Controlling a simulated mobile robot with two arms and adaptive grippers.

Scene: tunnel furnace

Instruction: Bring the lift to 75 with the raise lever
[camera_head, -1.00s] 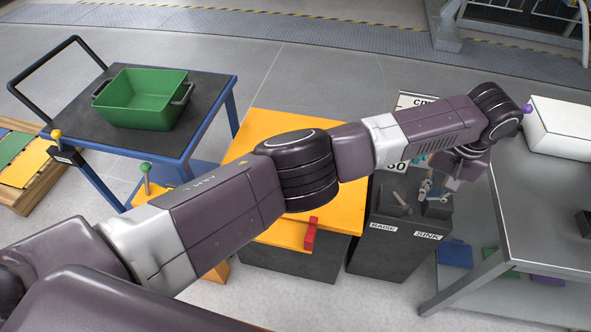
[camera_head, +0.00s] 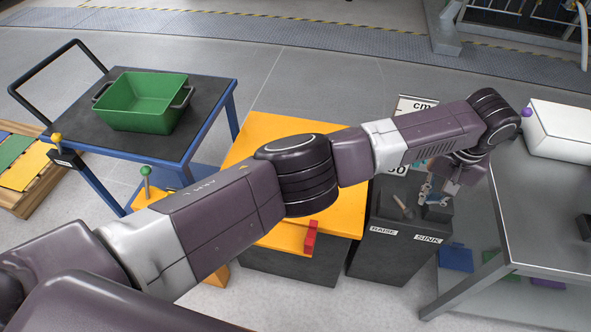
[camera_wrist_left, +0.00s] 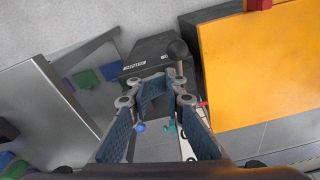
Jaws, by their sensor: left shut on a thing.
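The dark lever pedestal (camera_head: 385,255) stands between the yellow lift platform and the grey table. Its front carries a RAISE label (camera_head: 383,230) on the left and a SINK label (camera_head: 428,238) on the right. A lever (camera_head: 403,206) on the RAISE side stands free and tilted; in the wrist view a dark-knobbed lever (camera_wrist_left: 177,50) shows just beyond the fingers. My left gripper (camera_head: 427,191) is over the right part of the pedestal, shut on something. It also shows in the wrist view (camera_wrist_left: 155,90), but its fingers hide what they hold, probably a lever.
The yellow platform (camera_head: 270,125) with a red block (camera_head: 310,237) lies under my left arm. A sign marked cm (camera_head: 415,105) stands behind the pedestal, partly covered. The grey table (camera_head: 545,215) is close on the right. A blue cart (camera_head: 215,95) carries a green bin (camera_head: 145,105).

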